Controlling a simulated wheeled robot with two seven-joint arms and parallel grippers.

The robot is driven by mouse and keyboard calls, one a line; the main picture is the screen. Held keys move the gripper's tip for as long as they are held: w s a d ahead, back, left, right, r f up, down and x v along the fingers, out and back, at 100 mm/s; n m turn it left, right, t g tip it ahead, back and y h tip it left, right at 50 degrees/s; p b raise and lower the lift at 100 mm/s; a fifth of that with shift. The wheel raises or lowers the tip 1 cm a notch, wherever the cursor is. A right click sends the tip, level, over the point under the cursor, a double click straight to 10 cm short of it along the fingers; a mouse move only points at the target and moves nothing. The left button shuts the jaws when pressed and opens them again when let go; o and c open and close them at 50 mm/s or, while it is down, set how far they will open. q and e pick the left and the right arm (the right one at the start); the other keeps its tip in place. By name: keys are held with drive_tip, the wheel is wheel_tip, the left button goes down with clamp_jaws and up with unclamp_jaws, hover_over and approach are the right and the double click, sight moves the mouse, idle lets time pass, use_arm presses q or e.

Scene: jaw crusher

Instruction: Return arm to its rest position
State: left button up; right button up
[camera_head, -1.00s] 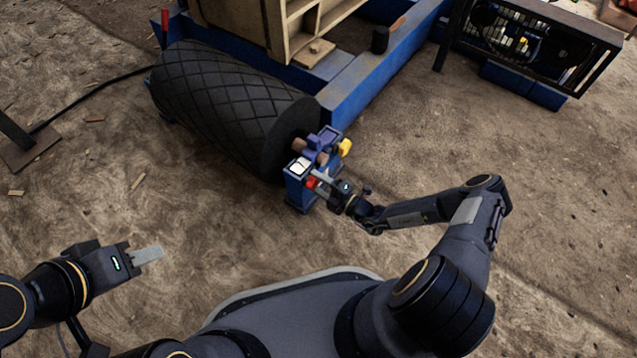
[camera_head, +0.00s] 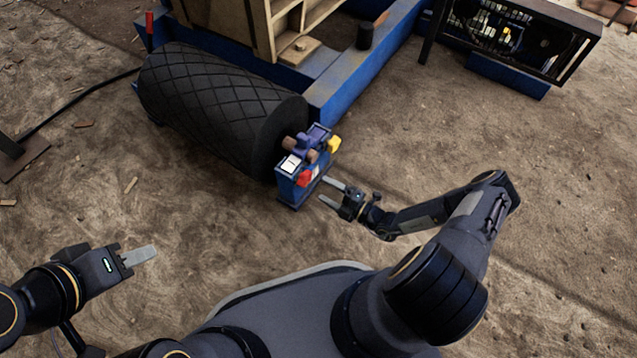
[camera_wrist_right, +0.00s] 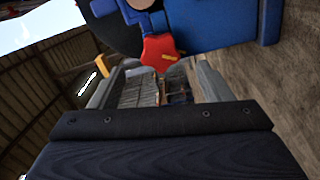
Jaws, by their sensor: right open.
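My right arm (camera_head: 440,207) reaches out from the right of the head view toward a blue box-like unit. My right gripper (camera_head: 329,191) is open and empty, with its two fingers apart just right of the blue unit (camera_head: 290,186). A red star-shaped knob (camera_head: 305,178) on that unit is clear of the fingers. The knob also shows in the right wrist view (camera_wrist_right: 160,52), above the space between the fingers (camera_wrist_right: 155,80). My left gripper (camera_head: 140,256) is at the lower left, over bare ground, holding nothing visible; its finger gap cannot be made out.
A large black patterned roller (camera_head: 215,105) lies left of the blue unit. A yellow knob (camera_head: 334,144) sticks out of the unit's far side. A blue machine frame (camera_head: 350,85) stands behind. A black framed machine (camera_head: 520,45) is at upper right. The ground at right is open.

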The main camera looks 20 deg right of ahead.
drive_tip(key=shift+s+d, duration=0.25)
drive_tip(key=shift+s, duration=0.05)
idle(0.4)
